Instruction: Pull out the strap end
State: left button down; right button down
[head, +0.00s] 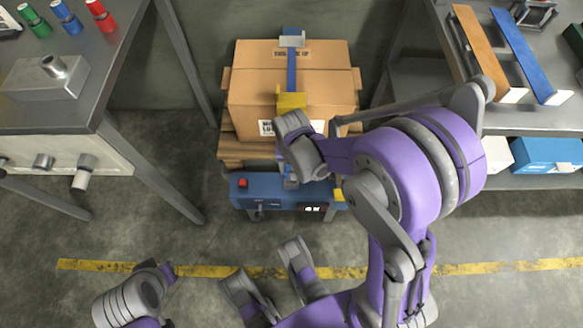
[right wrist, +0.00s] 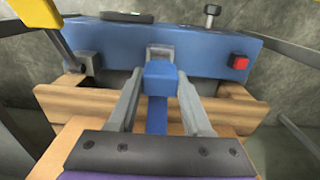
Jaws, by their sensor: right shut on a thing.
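The blue strap (head: 291,72) runs down over the top of a cardboard box (head: 325,84). Its thick blue end (right wrist: 160,73) lies between the two grey fingers of my right gripper (right wrist: 159,78), in the right wrist view. This gripper is shut on the strap end, in front of the blue strapping unit (right wrist: 120,42). In the head view my right wrist and arm hide the strap end and the fingers.
The box stands on a wooden pallet (head: 238,152). The strapping unit has a red button (right wrist: 240,63). A grey bench (head: 95,90) stands at the left and a shelf (head: 545,118) with a blue box (head: 548,153) at the right. The floor between bench and pallet is clear.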

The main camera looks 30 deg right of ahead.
jog(key=shift+r, duration=0.1)
jog(key=shift+r+p, duration=1.05)
jog(key=shift+r, duration=0.35)
